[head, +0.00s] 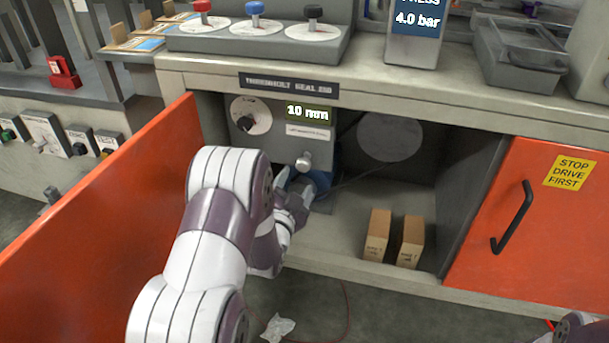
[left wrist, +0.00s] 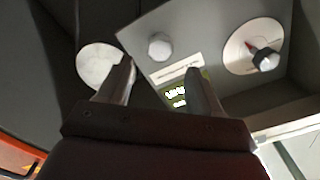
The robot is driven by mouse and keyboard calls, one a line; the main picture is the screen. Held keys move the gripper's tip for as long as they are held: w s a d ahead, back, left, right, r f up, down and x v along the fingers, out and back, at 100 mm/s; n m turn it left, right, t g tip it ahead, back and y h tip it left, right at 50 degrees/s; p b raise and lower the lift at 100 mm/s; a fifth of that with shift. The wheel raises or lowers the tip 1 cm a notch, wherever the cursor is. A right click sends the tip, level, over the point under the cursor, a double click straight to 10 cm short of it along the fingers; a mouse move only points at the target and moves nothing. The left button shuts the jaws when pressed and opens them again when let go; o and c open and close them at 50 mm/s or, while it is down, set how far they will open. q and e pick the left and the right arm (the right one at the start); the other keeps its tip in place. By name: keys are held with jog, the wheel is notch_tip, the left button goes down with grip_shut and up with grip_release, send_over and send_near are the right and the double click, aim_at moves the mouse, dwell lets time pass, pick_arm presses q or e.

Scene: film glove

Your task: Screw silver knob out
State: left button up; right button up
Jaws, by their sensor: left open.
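The silver knob (head: 304,161) sticks out of the lower right of a grey box (head: 265,140) inside the open cabinet. In the left wrist view it is a pale round-edged knob (left wrist: 160,46) on the grey panel, ahead of the fingers and between their lines. My left gripper (head: 296,186) is just below the knob in the head view. In the left wrist view my left gripper (left wrist: 160,84) is open, with nothing between its fingers, and appears apart from the knob. My right gripper is not in view.
The box carries a dial (head: 250,115) and a "10 mm" display (head: 309,112). A blue part (head: 322,183) sits behind my gripper. An open orange door (head: 100,215) stands left of my arm; another orange door (head: 540,225) is at right. Two small cartons (head: 377,235) stand on the cabinet floor.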

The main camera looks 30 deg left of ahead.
aim_at(303, 168)
pick_arm(q)
jog(key=b+x, duration=0.2)
jog(key=x, duration=0.5)
jog(key=shift+w+f, duration=0.15)
jog(key=shift+f, duration=0.05)
jog(key=shift+w+a+r, duration=0.1)
jog(key=shift+w+r, duration=0.05)
jog(key=shift+w, duration=0.25)
jog(key=c, duration=1.1)
